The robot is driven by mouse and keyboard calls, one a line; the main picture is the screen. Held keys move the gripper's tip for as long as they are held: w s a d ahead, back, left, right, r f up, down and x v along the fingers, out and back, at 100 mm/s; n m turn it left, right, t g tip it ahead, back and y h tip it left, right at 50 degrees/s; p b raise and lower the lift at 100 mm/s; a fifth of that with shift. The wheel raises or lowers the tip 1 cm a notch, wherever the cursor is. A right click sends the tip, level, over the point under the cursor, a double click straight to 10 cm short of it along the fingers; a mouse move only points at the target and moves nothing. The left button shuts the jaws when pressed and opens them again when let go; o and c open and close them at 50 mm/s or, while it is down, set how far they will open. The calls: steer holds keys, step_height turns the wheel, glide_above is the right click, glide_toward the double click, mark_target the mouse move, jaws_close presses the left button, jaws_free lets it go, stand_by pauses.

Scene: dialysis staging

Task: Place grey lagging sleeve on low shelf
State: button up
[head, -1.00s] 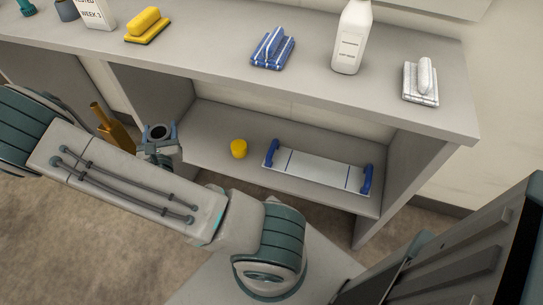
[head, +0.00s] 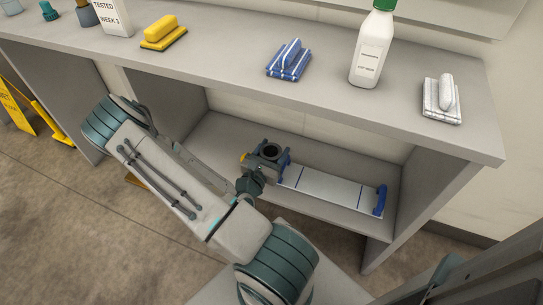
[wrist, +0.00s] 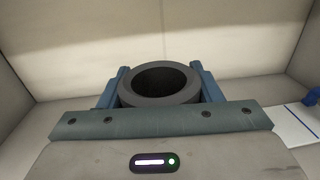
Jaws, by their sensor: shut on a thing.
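The grey lagging sleeve (head: 271,150) is a short dark grey tube with an open, hollow top. It is upright between the blue fingers of my gripper (head: 270,158), which is shut on it. In the wrist view the sleeve (wrist: 160,86) sits between the two fingers, its round opening facing up. The low shelf (head: 222,137) is the grey lower board of the counter unit. My gripper and the sleeve are in the shelf opening, at the left end of a white tray. Whether the sleeve's bottom touches the shelf is hidden.
The white tray with blue handles (head: 335,190) lies on the shelf to the right. A yellow object (head: 243,157) is mostly hidden behind my gripper. The counter top (head: 225,62) overhangs the shelf and holds a white bottle (head: 372,50), a blue striped item (head: 289,60) and a yellow block (head: 163,33).

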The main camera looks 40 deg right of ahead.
steer(key=shift+w+d+f+b, duration=0.3)
steer(key=shift+f+b, duration=0.15)
steer(key=shift+b, duration=0.15)
steer(key=shift+w+d+f+b, duration=0.15)
steer(key=shift+w+f+b, duration=0.2)
steer(key=shift+b, duration=0.2)
steer(key=shift+w+d+f+b, duration=0.85)
steer(key=shift+w+f, duration=0.15)
steer(key=shift+f, duration=0.3)
steer(key=shift+w+d+f+b, duration=0.8)
steer(key=shift+w+f, duration=0.25)
steer(key=shift+f, duration=0.3)
steer(key=shift+w+d+f+b, duration=0.7)
steer(key=shift+w+f+b, duration=0.25)
steer(key=shift+f, duration=0.35)
steer(key=shift+f, duration=0.2)
steer(key=o, duration=1)
steer(key=shift+c, duration=0.2)
